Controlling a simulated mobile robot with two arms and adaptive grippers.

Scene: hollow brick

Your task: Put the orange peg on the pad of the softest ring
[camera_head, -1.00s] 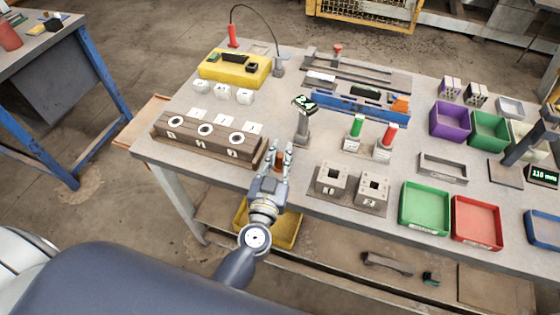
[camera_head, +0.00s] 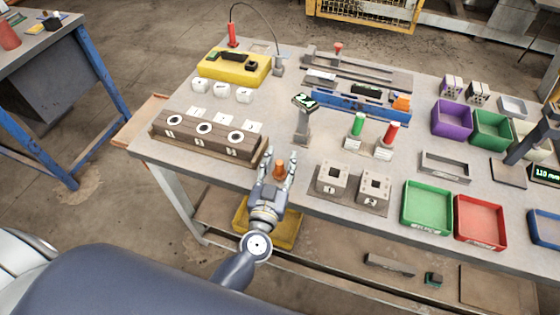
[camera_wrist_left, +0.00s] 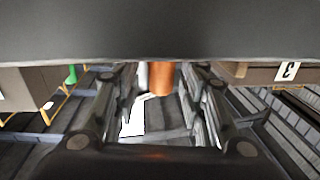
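The orange peg (camera_head: 280,169) is upright near the table's front edge, between the fingers of my left gripper (camera_head: 279,158). The fingers are spread, with a gap on each side of the peg. In the left wrist view the peg (camera_wrist_left: 161,80) shows between the two fingers, apart from both. What its foot rests on is hidden. Three dark rings with white centres, the left (camera_head: 174,122), middle (camera_head: 204,128) and right (camera_head: 236,137), sit on a brown block at the left, with white cards (camera_head: 224,121) behind them. Their softness cannot be told. My right gripper is not in view.
Two grey hollow blocks (camera_head: 331,176) stand right of my left gripper. A small display on a post (camera_head: 303,112) stands behind it. Green (camera_head: 357,125) and red (camera_head: 391,132) pegs stand on holders. Coloured bins (camera_head: 427,207) fill the right side. White cubes (camera_head: 221,91) lie behind the rings.

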